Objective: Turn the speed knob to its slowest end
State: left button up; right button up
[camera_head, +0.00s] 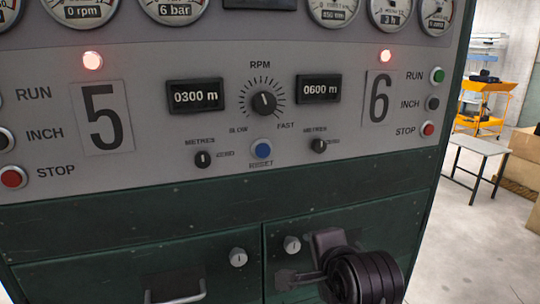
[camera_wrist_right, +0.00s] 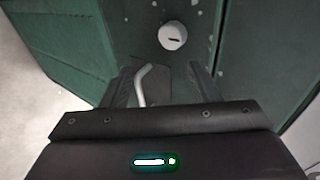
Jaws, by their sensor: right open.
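The speed knob (camera_head: 263,103) is a black round knob under the label RPM, in the middle of the grey panel. A ring of tick marks surrounds it, with SLOW at its lower left and FAST at its lower right. Its pale pointer mark looks roughly upward. My right gripper (camera_head: 300,278) is well below the knob, in front of the green drawer fronts, and touches no part of the knob. In the right wrist view the right gripper (camera_wrist_right: 164,88) has its two fingers apart, with a bent metal handle showing between them. My left gripper is not in view.
A blue reset button (camera_head: 261,149) and two small metres knobs, left (camera_head: 203,160) and right (camera_head: 318,145), sit below the speed knob. Displays flank it. Round drawer locks (camera_head: 238,257) and a drawer handle (camera_head: 178,296) stick out below. An orange cart (camera_head: 486,100) stands far right.

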jog(key=a+r+m+t+y, duration=0.1)
jog(key=a+r+m+t, duration=0.1)
jog(key=r+m, duration=0.35)
jog(key=a+r+m+t, duration=0.1)
jog(key=a+r+m, duration=0.1)
jog(key=r, duration=0.7)
jog(key=m+t+y, duration=0.1)
jog(key=m+t, duration=0.2)
jog(key=m, duration=0.6)
send_near(266, 106)
jog(key=w, duration=0.1)
jog(key=shift+n, duration=0.25)
jog(key=p+x, duration=0.4)
jog(key=x, duration=0.2)
jog(key=shift+a+r+p, duration=0.1)
jog(key=shift+a+p, duration=0.15)
jog(key=shift+p, duration=0.15)
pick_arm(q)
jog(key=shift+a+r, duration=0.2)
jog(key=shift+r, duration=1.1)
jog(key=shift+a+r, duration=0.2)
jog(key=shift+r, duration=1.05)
pick_arm(e)
jog(key=shift+x, duration=0.85)
jog(key=shift+c, duration=0.4)
jog(key=c, duration=0.9)
